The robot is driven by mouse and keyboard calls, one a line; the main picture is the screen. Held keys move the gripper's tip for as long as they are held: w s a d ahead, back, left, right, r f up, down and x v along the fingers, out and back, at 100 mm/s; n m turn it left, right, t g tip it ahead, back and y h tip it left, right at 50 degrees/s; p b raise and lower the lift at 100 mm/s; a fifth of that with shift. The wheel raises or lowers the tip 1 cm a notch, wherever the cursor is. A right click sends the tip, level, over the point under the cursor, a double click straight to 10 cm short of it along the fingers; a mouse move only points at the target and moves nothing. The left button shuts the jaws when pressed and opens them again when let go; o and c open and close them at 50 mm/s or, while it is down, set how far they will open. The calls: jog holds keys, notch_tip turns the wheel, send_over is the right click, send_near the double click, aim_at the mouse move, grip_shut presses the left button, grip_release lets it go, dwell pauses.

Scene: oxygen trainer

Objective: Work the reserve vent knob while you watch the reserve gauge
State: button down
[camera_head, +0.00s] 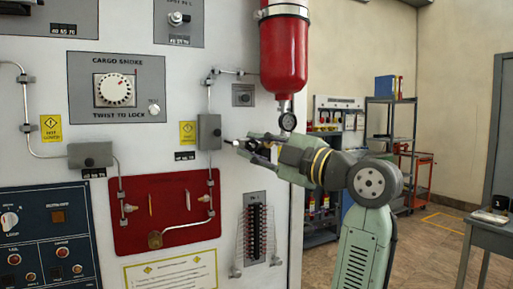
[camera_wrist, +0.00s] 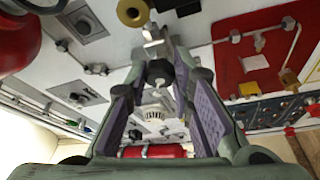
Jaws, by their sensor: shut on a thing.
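A grey box (camera_head: 209,131) on the white panel has a small dark knob on its front. My gripper (camera_head: 239,144) reaches the box from the right, its fingertips close to the knob. In the wrist view, my gripper (camera_wrist: 160,72) has its purple-padded fingers closing in on a dark round knob (camera_wrist: 160,73), and the fingers partly hide it. I cannot read a label naming it the reserve vent. A small round gauge (camera_head: 288,121) hangs below the red cylinder (camera_head: 284,52); its face is too small to read.
Metal tubing runs above and below the box to a red plate (camera_head: 167,246). A cargo smoke dial (camera_head: 115,90) is at upper left. The red cylinder hangs just above my arm. Shelves (camera_head: 389,125) and a table (camera_head: 491,232) stand at right, with open floor between.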

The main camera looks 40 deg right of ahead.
jog(key=c, duration=1.4)
grip_release()
jog(key=s+d+f, duration=0.1)
jog(key=s, duration=1)
jog(key=shift+s+d+f, duration=0.25)
jog(key=shift+s+f, duration=0.05)
jog(key=shift+s, duration=0.1)
